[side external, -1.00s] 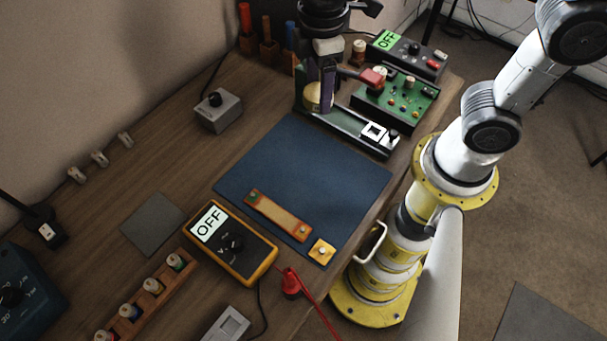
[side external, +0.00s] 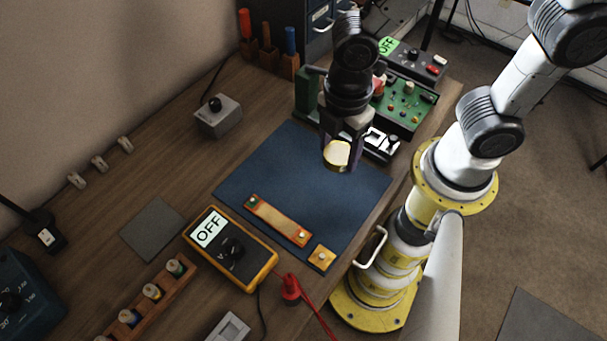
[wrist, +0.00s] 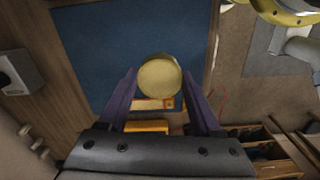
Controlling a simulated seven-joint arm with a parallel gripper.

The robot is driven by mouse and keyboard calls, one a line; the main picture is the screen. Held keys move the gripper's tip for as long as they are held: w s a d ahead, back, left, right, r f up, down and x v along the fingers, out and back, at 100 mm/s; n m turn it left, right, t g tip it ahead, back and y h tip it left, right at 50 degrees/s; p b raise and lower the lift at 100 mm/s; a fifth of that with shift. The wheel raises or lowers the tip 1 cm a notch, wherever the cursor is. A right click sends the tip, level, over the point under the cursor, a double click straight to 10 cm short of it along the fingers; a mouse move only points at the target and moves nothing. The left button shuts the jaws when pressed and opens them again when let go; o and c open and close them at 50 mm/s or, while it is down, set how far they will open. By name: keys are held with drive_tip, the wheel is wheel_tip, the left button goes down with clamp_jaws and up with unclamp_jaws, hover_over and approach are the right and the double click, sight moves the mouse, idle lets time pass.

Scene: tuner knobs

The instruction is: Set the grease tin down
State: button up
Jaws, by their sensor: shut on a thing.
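The grease tin (side external: 338,154) is a small round tin with a pale yellow top. It also shows in the wrist view (wrist: 159,77), between the two purple fingers. My gripper (side external: 341,145) is shut on the tin and holds it over the upper right part of the blue mat (side external: 275,175). In the wrist view my gripper (wrist: 160,85) points at the mat, which lies beyond the tin. The tin looks raised above the mat, but the exact gap is hard to tell.
An orange strip (side external: 278,221) and a small orange square (side external: 321,257) lie on the mat's near edge. A yellow multimeter (side external: 231,247) reading OFF stands left of it. A green circuit board (side external: 408,105) is behind right. The mat's middle is clear.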

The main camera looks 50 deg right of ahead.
hover_over(304, 186)
wheel_tip(304, 186, down, 6)
drive_tip(key=shift+f, duration=1.8)
drive_tip(key=shift+f, duration=0.15)
drive_tip(key=o, duration=1.4)
